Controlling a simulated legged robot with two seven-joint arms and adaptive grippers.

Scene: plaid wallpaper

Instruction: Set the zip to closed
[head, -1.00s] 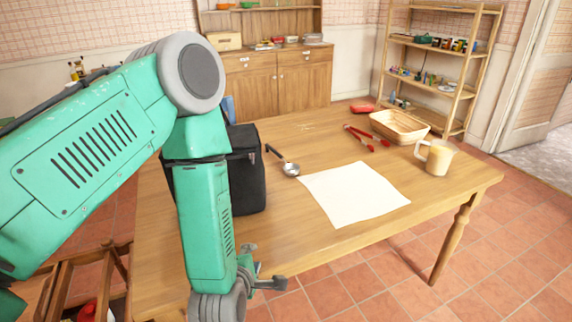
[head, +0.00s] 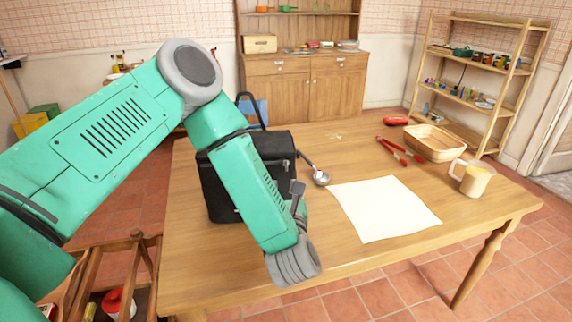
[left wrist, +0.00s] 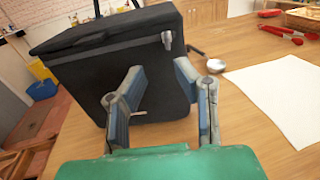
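A black box-shaped bag (head: 217,190) stands upright on the left of the wooden table, partly hidden behind my left arm. In the left wrist view, the bag (left wrist: 80,85) fills the upper left. A small grey piece (left wrist: 167,40), seemingly the zip pull, hangs near the top of its right front corner. The bag's lid lies flat; I cannot tell how far the zip is along its track. My left gripper (left wrist: 160,72) is open and empty in front of the bag, its fingertips below the grey piece. In the head view, the left gripper (head: 297,192) is partly hidden by my forearm. My right gripper is not in view.
A ladle (head: 321,178) lies right of the bag, beside a white sheet (head: 384,208). Red-handled tongs (head: 398,150), a wicker basket (head: 435,143) and a mug (head: 470,178) are farther right. The table's front strip is clear.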

